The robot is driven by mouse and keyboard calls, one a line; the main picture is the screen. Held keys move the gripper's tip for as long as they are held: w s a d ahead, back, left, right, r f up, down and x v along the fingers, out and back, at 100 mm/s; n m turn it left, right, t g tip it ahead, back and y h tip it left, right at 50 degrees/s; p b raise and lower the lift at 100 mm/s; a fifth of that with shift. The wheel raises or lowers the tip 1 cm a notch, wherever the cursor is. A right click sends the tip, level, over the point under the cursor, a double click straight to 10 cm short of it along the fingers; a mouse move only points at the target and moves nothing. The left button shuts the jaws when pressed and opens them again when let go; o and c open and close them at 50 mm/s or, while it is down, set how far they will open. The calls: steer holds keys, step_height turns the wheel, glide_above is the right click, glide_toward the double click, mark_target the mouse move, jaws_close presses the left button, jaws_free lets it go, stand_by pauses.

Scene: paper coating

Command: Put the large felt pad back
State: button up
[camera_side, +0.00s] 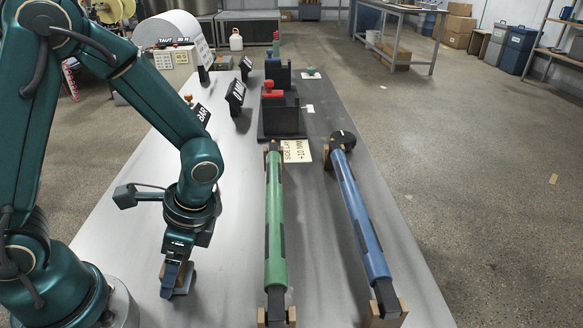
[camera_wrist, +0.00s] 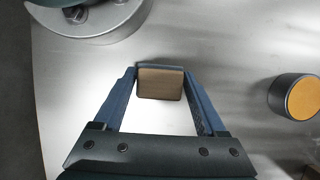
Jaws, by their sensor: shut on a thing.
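My gripper (camera_side: 172,280) is low over the grey table at the left, pointing down, close to the table top. In the wrist view my gripper (camera_wrist: 160,84) has its two blue fingers on either side of a brown rectangular block with a dark edge, which looks like the large felt pad (camera_wrist: 160,83). The fingers are shut on it. In the side view the pad is mostly hidden by the fingers. I cannot tell whether it touches the table.
A dark round piece with an orange top (camera_wrist: 302,98) stands at the right in the wrist view. A green bar (camera_side: 275,220) and a blue bar (camera_side: 360,215) lie on wooden supports to the right. A black stand with a red handle (camera_side: 273,90) is behind them.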

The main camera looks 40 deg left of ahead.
steer(key=shift+f, duration=0.3)
steer(key=o, duration=1.2)
steer(key=shift+o, duration=0.2)
step_height(320, 180, up, 15)
steer(key=w+d+n+t+h, duration=0.1)
steer(key=d+n+t+h, duration=0.1)
steer(key=n+t, duration=0.7)
steer(key=shift+h, duration=0.6)
steer(key=shift+w+r, duration=0.1)
